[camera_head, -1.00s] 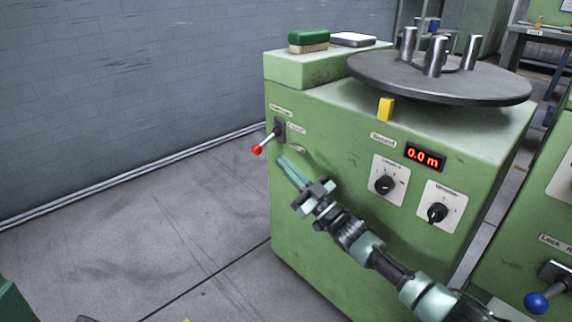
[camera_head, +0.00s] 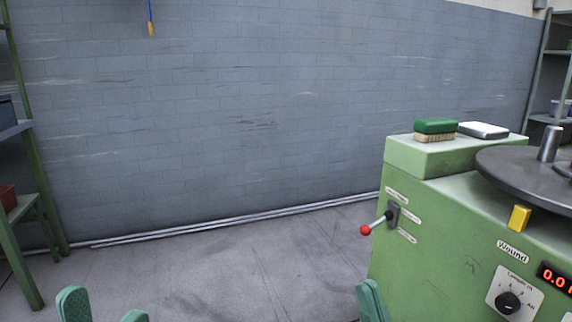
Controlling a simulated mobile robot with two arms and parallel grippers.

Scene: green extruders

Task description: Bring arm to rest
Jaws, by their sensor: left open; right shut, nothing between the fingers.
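My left gripper (camera_head: 104,306) shows at the bottom left edge, with two green fingertips apart and nothing between them. The rest of that arm is out of frame. My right gripper (camera_head: 371,300) shows at the bottom edge, right of the middle, as green fingers held together and empty. It appears in front of the lower left side of the green machine (camera_head: 450,215). I cannot tell the gap between them. The machine's lever with a red knob (camera_head: 366,230) is above the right gripper in the picture, apart from it.
A round dark turntable (camera_head: 530,172) overhangs the machine top. A green brush (camera_head: 435,127) and a white-topped item (camera_head: 483,131) lie on the machine. Green shelving (camera_head: 38,175) stands at the left. Grey floor (camera_head: 230,265) is clear up to the brick wall (camera_head: 260,110).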

